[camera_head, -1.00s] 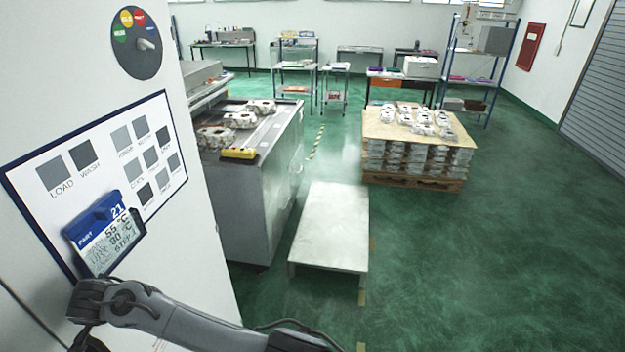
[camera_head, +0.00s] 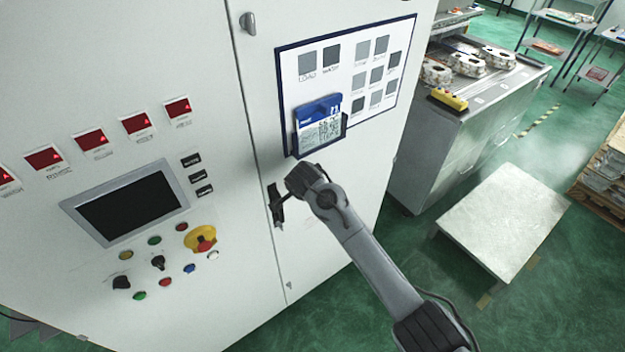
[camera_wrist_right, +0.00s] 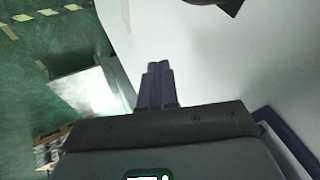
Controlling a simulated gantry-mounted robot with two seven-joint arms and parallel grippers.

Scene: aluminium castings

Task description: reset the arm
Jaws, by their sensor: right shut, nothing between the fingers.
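My right arm comes in from the lower right in the head view, and its wrist (camera_head: 303,180) is in front of the white cabinet, just below the board. In the right wrist view, the right gripper (camera_wrist_right: 157,68) has its two dark fingers together with nothing between them. I cannot make out the fingers clearly in the head view. My left arm and gripper are not in view.
The white cabinet (camera_head: 225,130) carries a blue-framed board (camera_head: 345,50) with a blue card holder (camera_head: 318,112), a dark screen (camera_head: 130,208) and several buttons. A low grey table (camera_head: 505,215) stands right. A bench with castings (camera_head: 497,57) stands behind it. Green floor (camera_head: 400,270) is clear between.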

